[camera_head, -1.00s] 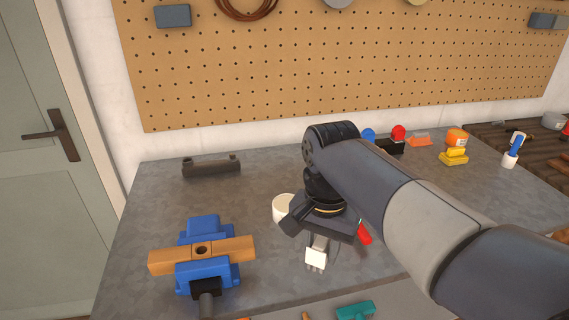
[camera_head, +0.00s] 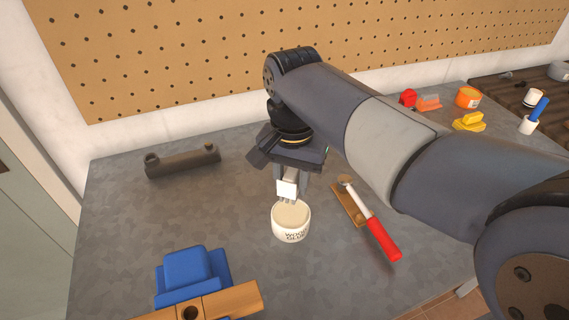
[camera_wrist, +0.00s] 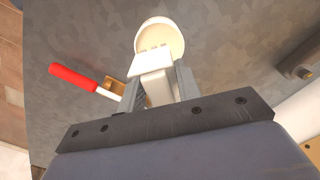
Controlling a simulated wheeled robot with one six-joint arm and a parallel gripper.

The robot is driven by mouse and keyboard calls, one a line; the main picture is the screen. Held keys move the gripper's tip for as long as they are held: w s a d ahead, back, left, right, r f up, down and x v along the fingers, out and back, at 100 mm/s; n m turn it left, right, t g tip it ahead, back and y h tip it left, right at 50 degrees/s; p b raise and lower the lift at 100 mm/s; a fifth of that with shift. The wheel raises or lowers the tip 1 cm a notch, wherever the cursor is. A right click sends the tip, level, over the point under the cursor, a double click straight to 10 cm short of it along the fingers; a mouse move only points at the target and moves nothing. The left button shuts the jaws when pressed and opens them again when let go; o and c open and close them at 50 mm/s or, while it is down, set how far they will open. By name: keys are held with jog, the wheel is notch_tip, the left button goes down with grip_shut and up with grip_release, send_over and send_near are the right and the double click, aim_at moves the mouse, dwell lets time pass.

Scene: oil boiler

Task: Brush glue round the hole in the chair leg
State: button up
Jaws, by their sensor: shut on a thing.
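My gripper (camera_head: 288,172) is shut on a white brush (camera_head: 287,188), held bristles down. The brush is at the wood glue pot (camera_head: 291,222), a round white tub with a pale top. I cannot tell whether the bristles touch the glue. In the wrist view, the brush (camera_wrist: 152,64) sits between the fingers and its bristle end overlaps the near side of the pot (camera_wrist: 160,32). The wooden chair leg (camera_head: 235,298) lies at the bottom left by the blue vise (camera_head: 190,273), with its dark hole (camera_head: 191,313) at the picture's lower edge.
A red-handled tool (camera_head: 382,240) lies by a small wooden piece (camera_head: 347,205) right of the pot. A dark bar-shaped part (camera_head: 182,161) lies at the back left. Orange and yellow items stand at the far right. The bench between pot and vise is clear.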

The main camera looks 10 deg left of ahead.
aim_at(291, 215)
jog(key=shift+f+b, duration=2.85)
jog(key=shift+f, duration=0.1)
jog(key=shift+s+d+f, duration=0.1)
jog(key=shift+s+f, duration=0.05)
jog(key=shift+f, duration=0.45)
dwell(0.4)
notch_tip(291, 215, up, 7)
jog(key=p, duration=0.7)
jog(key=shift+r, duration=0.2)
jog(key=shift+f, duration=0.1)
dwell(0.4)
